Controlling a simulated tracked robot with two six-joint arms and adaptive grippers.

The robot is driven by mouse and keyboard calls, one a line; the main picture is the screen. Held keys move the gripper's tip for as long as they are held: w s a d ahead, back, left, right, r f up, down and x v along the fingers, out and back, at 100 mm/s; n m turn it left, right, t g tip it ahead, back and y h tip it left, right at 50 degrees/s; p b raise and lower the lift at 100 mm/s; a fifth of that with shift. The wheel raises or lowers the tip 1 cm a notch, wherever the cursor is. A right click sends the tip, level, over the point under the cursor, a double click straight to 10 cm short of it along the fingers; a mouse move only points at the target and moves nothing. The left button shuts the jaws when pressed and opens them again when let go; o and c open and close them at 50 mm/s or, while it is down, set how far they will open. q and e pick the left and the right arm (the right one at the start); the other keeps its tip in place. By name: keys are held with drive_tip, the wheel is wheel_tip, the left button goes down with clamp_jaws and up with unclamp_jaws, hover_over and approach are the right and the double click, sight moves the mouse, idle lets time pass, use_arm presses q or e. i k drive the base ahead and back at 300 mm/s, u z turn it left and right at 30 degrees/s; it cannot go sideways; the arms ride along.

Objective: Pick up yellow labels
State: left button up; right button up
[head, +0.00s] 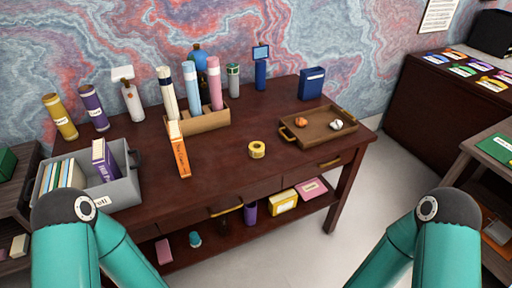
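A small yellow roll (257,149), which looks like the yellow labels, rests on the dark wooden desk (222,163) near its front middle. It stands apart from other things, with clear desktop around it. Only the teal upper parts of my two arms show, at the lower left and lower right. Neither gripper is in view, so I cannot see whether they are open or shut.
Left of the roll is an orange book (180,155), then a grey bin (122,190) with books. Behind stands a wooden holder (208,120) with rolled tubes. To the right is a brown tray (309,137) with two small items. The front edge has drawers.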

sight(257, 150)
drive_tip(key=z, duration=0.05)
drive_tip(key=i, duration=0.8)
drive_tip(key=u, duration=0.2)
drive_tip(key=k, duration=0.85)
drive_tip(key=z, duration=0.3)
drive_tip(key=i, duration=0.95)
drive_tip(key=u, duration=1.3)
